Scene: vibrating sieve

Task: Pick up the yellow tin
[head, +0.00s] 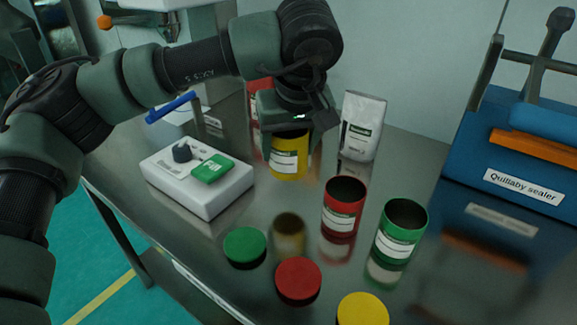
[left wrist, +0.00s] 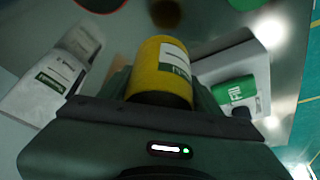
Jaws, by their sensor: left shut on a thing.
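The yellow tin (head: 289,163), with a white and green label, hangs upright below my left gripper (head: 289,138) in the head view. My left gripper is shut on it, with the fingers on either side. Its reflection lies apart below it on the shiny table, so it is held above the surface. In the left wrist view the yellow tin (left wrist: 160,70) shows between the fingers. The gripper hides its upper part in the head view. My right gripper is not in view.
A red tin (head: 342,207) and a green tin (head: 401,232) stand open at the right. Green (head: 245,246), red (head: 298,280) and yellow (head: 362,310) lids lie in front. A white bag (head: 361,125), a white device (head: 190,185) and a blue sealer (head: 520,160) stand around.

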